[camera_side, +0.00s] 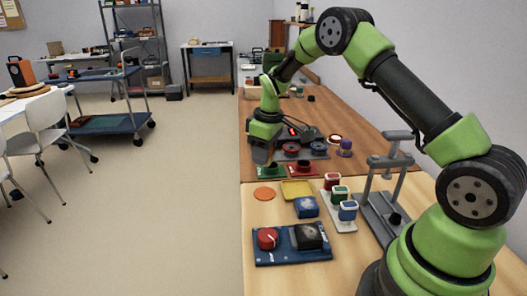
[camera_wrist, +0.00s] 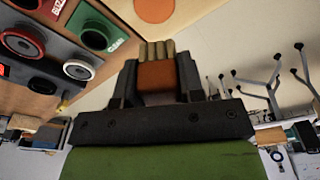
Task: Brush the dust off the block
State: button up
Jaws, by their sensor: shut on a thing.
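My gripper (camera_side: 263,150) is shut on a brush, raised above the bench near its left edge. In the wrist view, the brush's orange-brown body (camera_wrist: 157,78) sits between the fingers, with pale tan bristles (camera_wrist: 157,50) pointing away from the gripper. A blue block (camera_side: 306,207) with a pale grey patch on top sits on the bench, below and to the right of the gripper. A black block (camera_side: 309,236) with faint greyish marks stands on a blue board (camera_side: 290,257) beside a red knob (camera_side: 267,238). The brush is apart from both blocks.
An orange disc (camera_side: 265,194) and a yellow tray (camera_side: 297,190) lie nearby. Red, green and blue-topped pieces (camera_side: 340,193) stand on a pale strip. A grey stand (camera_side: 385,205) rises at right. Green (camera_side: 268,172) and red (camera_side: 304,170) lettered holders sit behind.

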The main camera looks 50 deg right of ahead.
jog(key=shift+s+a+m, duration=0.3)
jog(key=shift+s+m, duration=0.05)
jog(key=shift+m, duration=0.45)
jog(key=s+a+m+h, duration=0.1)
jog(key=s+a+m, duration=0.25)
jog(key=m, duration=0.55)
jog(key=m+g, duration=0.3)
jog(key=m, duration=2.1)
send_over(311, 238)
jog(key=shift+a+f, duration=0.15)
jog(key=shift+f, duration=1.95)
notch_tip(311, 238, down, 2)
jog(key=shift+f, duration=0.1)
jog(key=shift+w+d, duration=0.6)
jog(key=shift+w, duration=0.15)
jog(key=shift+c, duration=0.7)
jog(key=shift+w+d, duration=0.75)
jog(key=shift+d, duration=0.1)
jog(key=shift+s+a, duration=1.3)
jog(key=shift+a, duration=0.2)
notch_tip(311, 238, up, 8)
jog(key=shift+s, duration=0.15)
